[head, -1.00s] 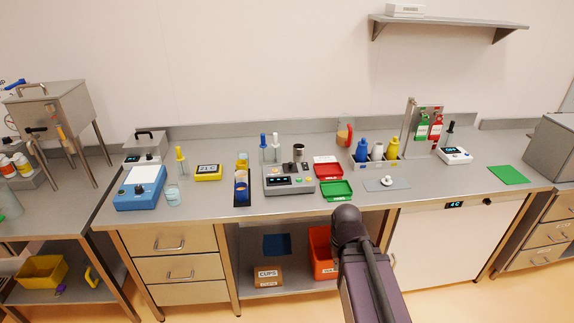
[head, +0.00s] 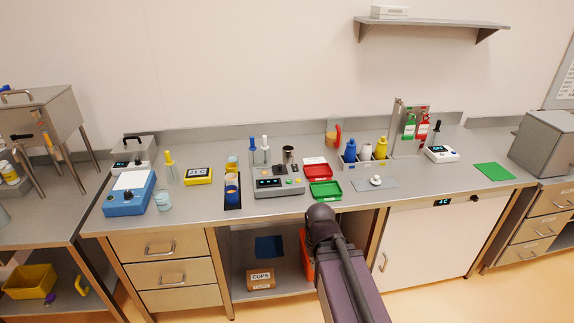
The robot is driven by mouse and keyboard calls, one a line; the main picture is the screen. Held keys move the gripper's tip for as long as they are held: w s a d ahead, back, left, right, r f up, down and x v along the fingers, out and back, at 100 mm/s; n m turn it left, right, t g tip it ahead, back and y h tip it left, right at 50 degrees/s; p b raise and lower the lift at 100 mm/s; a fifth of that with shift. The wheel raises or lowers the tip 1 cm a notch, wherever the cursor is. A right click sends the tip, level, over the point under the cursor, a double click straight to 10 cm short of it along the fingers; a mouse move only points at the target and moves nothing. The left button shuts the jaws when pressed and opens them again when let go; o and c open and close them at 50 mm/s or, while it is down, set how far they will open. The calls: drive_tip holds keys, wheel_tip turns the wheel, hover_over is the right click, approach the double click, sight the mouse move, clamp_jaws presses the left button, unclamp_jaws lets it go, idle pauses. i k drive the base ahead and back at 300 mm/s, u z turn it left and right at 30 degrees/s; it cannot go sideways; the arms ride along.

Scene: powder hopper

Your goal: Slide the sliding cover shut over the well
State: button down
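A flat grey plate (head: 390,185) lies on the steel counter right of the middle, with a round white knob (head: 376,181) on it. It may be the sliding cover, but it is too small to be sure. I cannot make out a well opening. My arm rises from the bottom of the head view, its dark joint in front of the counter's front edge. My gripper is not in view.
Red (head: 317,167) and green (head: 325,190) trays and a grey device (head: 278,182) stand left of the plate. A bottle rack (head: 365,161) stands behind it. A white device (head: 441,154) and green mat (head: 494,171) lie right. Counter around the plate's front and right is clear.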

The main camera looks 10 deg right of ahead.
sight(281, 170)
drive_tip(key=z, duration=0.05)
drive_tip(key=i, duration=1)
drive_tip(key=u, duration=0.05)
